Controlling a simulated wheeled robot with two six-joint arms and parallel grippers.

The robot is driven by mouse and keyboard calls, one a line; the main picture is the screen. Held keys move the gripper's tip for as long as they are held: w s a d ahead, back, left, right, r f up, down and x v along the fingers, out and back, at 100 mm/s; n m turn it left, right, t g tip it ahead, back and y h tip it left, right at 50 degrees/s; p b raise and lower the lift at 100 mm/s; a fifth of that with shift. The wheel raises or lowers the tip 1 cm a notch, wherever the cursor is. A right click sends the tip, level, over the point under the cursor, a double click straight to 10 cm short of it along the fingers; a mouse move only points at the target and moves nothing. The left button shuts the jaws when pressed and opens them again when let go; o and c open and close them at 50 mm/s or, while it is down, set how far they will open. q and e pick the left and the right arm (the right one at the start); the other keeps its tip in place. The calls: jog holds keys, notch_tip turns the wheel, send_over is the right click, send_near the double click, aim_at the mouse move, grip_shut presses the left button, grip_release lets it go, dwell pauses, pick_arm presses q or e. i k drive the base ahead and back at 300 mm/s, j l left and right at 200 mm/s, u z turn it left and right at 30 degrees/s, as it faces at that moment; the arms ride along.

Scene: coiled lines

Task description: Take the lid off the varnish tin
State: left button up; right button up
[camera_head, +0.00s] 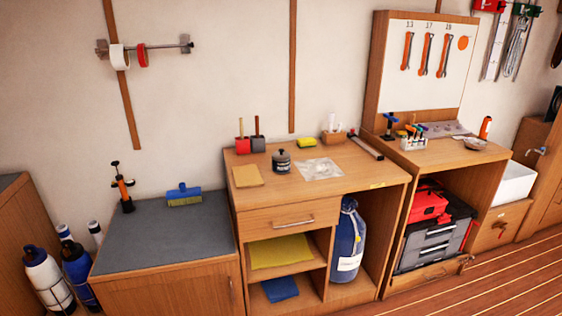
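A small dark grey tin (281,166), which looks like the varnish tin, stands upright on the wooden bench top (365,178). Its dark lid (281,154) with a small knob on top sits on it. A pale label band shows on its side, too small to read. Neither of my grippers is in view.
Brushes in red and grey holders (257,144), a yellow sponge (306,142) and a wooden box (334,137) stand behind. The bench's front right is mostly clear.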

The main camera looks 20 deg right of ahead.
aim_at(281, 155)
jog(key=i+l+u, duration=0.15)
jog(key=l+u, duration=0.15)
jog(key=u, duration=0.15)
jog(key=l+u, duration=0.3)
jog(key=u, duration=0.15)
jog(key=i+l+u, duration=0.1)
jog(key=l+u, duration=0.3)
